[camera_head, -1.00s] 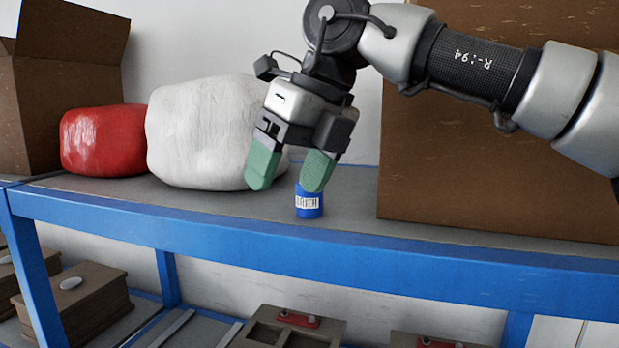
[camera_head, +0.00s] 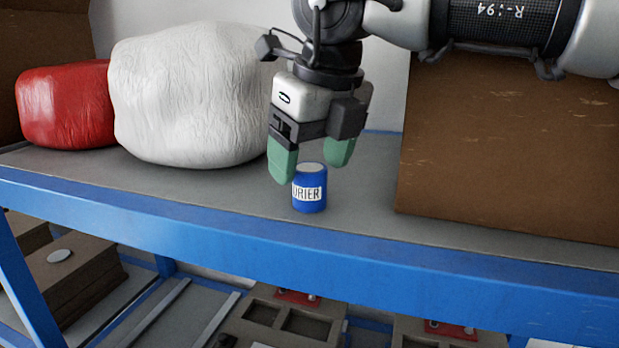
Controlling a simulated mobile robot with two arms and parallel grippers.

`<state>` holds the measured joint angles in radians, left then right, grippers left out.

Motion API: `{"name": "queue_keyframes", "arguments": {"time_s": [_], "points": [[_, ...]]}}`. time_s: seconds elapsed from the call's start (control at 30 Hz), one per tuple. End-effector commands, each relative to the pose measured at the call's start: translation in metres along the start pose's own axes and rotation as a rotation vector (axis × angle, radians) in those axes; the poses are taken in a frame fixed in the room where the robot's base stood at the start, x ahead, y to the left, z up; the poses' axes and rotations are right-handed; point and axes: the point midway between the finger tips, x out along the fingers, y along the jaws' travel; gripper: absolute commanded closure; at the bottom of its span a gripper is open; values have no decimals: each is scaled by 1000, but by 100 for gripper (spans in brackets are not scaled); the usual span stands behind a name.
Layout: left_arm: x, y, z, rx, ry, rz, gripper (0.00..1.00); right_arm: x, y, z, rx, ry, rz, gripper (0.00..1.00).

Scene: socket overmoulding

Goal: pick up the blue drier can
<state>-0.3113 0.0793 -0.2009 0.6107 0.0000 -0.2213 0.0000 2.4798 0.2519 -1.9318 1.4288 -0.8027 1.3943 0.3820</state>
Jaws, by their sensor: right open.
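The blue drier can (camera_head: 309,188) stands upright on the grey shelf top, near its blue front edge. It has a pale lid and a white label with dark letters, partly readable as "DRIER". My right gripper (camera_head: 311,164) has green fingertips and points down. It is open and empty, with its fingertips just above and around the top of the can. The left fingertip overlaps the can's left edge in the picture; I cannot tell whether it touches. My left gripper is not in view.
A white wrapped bundle (camera_head: 185,95) and a red one (camera_head: 65,105) stand left of the can. A large brown box (camera_head: 510,150) stands close on the right. A blue rail (camera_head: 300,255) runs along the shelf front. Trays lie on the lower shelf.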

Motion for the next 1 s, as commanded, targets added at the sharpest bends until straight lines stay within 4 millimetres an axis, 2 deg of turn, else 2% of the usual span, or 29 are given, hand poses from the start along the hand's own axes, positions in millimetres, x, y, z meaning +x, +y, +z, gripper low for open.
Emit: {"name": "queue_keyframes", "arguments": {"time_s": [0.03,0.2,0.33,0.53,0.87,1.0], "points": [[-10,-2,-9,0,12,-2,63,3,-1,0,-1,5,-1,26],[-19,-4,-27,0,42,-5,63,28,-1,0,-2,3,-1,26],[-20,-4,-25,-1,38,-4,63,36,0,-1,-2,1,-1,26],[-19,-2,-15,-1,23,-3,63,37,-1,-1,-1,1,0,28],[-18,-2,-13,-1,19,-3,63,37,0,-1,-1,0,0,78],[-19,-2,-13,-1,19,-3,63,36,0,-1,-1,0,0,80]]}}
